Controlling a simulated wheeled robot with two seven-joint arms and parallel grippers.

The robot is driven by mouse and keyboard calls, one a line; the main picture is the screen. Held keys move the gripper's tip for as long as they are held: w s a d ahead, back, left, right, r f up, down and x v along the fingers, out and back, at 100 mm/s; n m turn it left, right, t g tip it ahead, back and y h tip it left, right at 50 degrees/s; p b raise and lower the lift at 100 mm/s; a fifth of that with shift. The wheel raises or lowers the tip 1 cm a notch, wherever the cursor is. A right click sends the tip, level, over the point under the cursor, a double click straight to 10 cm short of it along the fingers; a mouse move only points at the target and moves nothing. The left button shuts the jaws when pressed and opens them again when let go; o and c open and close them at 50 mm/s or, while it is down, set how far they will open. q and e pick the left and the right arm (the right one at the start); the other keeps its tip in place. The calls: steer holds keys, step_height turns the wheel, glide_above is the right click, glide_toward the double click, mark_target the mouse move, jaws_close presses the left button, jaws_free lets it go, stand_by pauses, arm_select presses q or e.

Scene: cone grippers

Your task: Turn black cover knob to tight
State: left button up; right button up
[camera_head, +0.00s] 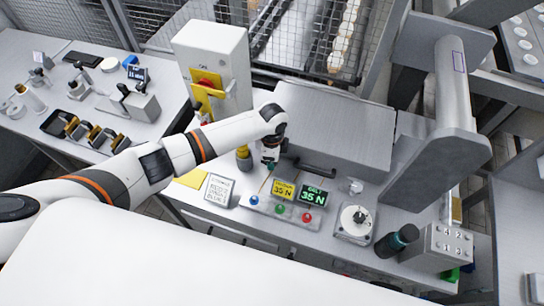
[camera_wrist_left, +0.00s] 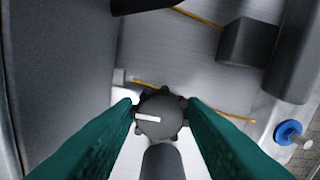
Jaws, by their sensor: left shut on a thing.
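The black cover knob (camera_wrist_left: 162,118) shows in the left wrist view, round and lobed, with a white mark that lies nearly level and points left. My left gripper (camera_wrist_left: 160,104) has a green finger on each side of it and is shut on it. Thin orange lines run on the metal surface around the knob. In the head view, my left gripper (camera_head: 268,163) is at the front left corner of the big grey metal cover (camera_head: 335,120), and the knob is hidden there. My right gripper is not in view.
A black handle (camera_head: 313,170) is on the cover's front. A white dial unit (camera_head: 355,222) and a dark cylinder (camera_head: 397,240) stand right.

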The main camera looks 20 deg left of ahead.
arm_select(q)
steer(key=o, duration=1)
step_height(320, 180, up, 12)
steer(key=shift+r+b, duration=0.1)
steer(key=shift+b, duration=1.05)
